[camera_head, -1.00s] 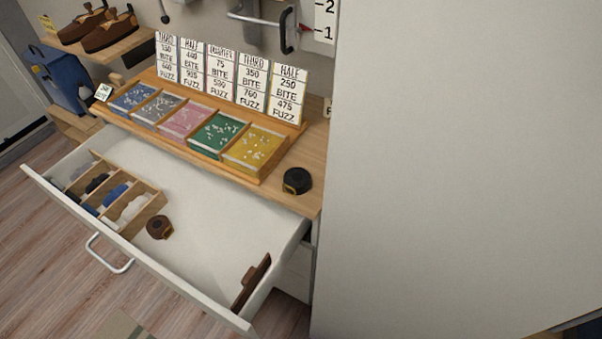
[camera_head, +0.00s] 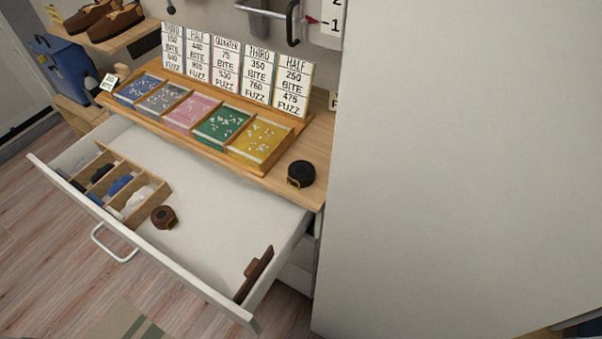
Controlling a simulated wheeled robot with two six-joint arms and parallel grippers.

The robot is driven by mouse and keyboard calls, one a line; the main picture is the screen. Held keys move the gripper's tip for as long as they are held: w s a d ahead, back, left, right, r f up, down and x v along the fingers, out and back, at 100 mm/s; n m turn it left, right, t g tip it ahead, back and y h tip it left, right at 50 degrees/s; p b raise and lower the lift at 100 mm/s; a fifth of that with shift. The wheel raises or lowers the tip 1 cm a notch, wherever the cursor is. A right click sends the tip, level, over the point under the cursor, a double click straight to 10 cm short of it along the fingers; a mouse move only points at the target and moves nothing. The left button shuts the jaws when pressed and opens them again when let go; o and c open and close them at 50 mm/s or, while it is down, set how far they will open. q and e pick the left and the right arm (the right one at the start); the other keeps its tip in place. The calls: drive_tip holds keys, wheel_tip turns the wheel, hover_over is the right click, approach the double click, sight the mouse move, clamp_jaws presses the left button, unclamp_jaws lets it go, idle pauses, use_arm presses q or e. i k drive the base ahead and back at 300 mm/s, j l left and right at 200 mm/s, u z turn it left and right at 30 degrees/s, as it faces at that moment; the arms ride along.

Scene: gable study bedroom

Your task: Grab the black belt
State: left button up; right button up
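A rolled black belt (camera_head: 300,174) with a small brass-coloured buckle sits on the wooden desktop (camera_head: 318,140), near its front right corner. It is just right of the card tray and close to the big pale panel. A similar brown coil (camera_head: 164,217) lies inside the open white drawer (camera_head: 215,245), beside the wooden divider box. Neither of my grippers shows in the head view.
A wooden tray (camera_head: 262,168) of coloured compartments with price cards fills the desktop left of the belt. A divider box (camera_head: 158,200) and a brown wooden piece (camera_head: 254,272) lie in the open drawer, which juts out below. A tall pale panel (camera_head: 460,160) blocks the right.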

sight(301, 173)
drive_tip(key=k+l+z, duration=0.1)
drive_tip(key=k+z, duration=0.35)
drive_tip(key=k+l+z, duration=0.2)
drive_tip(key=z, duration=0.2)
